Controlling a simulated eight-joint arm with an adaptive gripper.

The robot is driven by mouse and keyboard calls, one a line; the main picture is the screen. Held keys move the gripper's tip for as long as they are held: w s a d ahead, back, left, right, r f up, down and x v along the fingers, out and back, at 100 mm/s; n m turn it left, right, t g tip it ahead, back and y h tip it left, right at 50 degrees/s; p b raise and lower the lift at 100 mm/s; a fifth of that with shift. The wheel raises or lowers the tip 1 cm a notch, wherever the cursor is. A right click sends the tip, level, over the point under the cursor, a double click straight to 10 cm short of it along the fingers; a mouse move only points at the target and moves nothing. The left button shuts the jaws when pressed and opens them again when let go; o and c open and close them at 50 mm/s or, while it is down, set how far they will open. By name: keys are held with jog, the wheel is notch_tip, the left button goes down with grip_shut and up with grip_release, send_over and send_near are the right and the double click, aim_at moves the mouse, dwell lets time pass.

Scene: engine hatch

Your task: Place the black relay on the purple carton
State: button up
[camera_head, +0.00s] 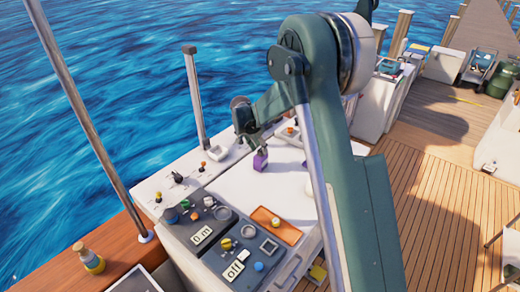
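The purple carton (260,160) stands on the white hatch top, just below the end of my arm. My gripper (254,143) is small and dark in this view and hangs right above the carton. I cannot tell whether it touches the carton, whether its fingers are open or shut, or whether it holds anything. I cannot make out the black relay for sure; it may be hidden by my gripper or too dark against it.
An orange tray (288,234) lies on the white top (240,190). A dark panel (222,262) with several knobs and labels is at the front. Small fittings stand on the left ledge. A bottle (90,259) stands on the wooden rail. Posts rise at the left.

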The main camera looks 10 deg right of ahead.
jog(key=v, duration=1.1)
jog(key=shift+r, duration=0.15)
dwell(0.6)
jog(key=s+d+r+n+y, duration=0.1)
jog(key=s+d+r, duration=0.2)
jog(key=s+r, duration=0.35)
jog(key=s+d+r+n+t, duration=0.15)
jog(key=s+d+r, duration=0.25)
jog(key=s, duration=0.5)
jog(key=s+d+r+n+y, duration=0.1)
jog(key=s+d+r+n, duration=0.15)
jog(key=s+r, duration=0.35)
jog(key=s+d+f+n+t, duration=0.1)
jog(key=s+d+f+n, duration=0.1)
jog(key=s, duration=1.3)
jog(key=s+d+f+n+t+y, duration=0.1)
jog(key=s+d+f+n, duration=0.1)
jog(key=s, duration=1.3)
jog(key=shift+d, duration=0.7)
